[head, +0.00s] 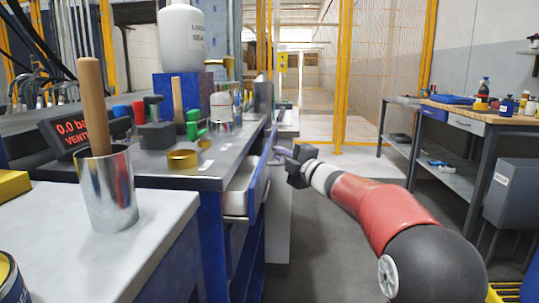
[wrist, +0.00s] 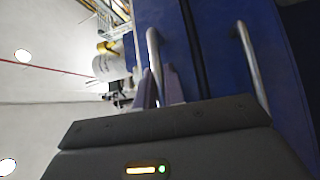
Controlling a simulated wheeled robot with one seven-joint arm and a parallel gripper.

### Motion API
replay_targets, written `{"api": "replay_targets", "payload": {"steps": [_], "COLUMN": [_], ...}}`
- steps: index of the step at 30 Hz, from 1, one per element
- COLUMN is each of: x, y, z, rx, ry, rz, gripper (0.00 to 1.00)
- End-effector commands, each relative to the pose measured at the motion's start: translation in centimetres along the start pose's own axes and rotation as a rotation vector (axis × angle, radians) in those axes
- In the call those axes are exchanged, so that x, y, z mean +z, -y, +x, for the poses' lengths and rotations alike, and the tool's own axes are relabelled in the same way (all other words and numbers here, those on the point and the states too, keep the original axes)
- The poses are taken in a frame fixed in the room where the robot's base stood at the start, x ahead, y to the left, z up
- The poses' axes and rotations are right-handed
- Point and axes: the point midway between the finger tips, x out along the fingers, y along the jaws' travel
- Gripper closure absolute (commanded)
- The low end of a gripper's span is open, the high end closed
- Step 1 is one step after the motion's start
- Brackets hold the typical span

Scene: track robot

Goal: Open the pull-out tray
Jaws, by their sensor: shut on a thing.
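The pull-out tray (head: 238,197) is a pale drawer with a blue front, standing partly out of the blue workbench in the head view. My gripper (head: 279,153) is at the outer side of that blue front. In the wrist view, my gripper (wrist: 160,90) is shut on a grey bar handle (wrist: 153,55) on a blue front. A second bar handle (wrist: 250,65) stands on the neighbouring blue front, clear of the fingers. The exact contact at the handle is partly hidden by my gripper body.
A metal cup (head: 107,190) with a wooden handle stands on the near table. A workbench (head: 465,118) is at right. The floor between is clear.

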Motion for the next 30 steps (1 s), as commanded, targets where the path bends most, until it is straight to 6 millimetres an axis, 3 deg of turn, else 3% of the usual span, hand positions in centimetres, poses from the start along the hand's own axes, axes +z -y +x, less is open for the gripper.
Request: {"api": "replay_targets", "payload": {"steps": [6, 15, 30], "x": [3.6, 7.1, 8.3], "y": [-1.0, -1.8, -2.0], "z": [-3.6, -7.1, -8.3], "rx": [-0.002, -0.002, -0.003], "ry": [0.004, 0.001, -0.002], "rz": [-0.001, 0.0, 0.001], "gripper": [1.0, 1.0, 1.0]}}
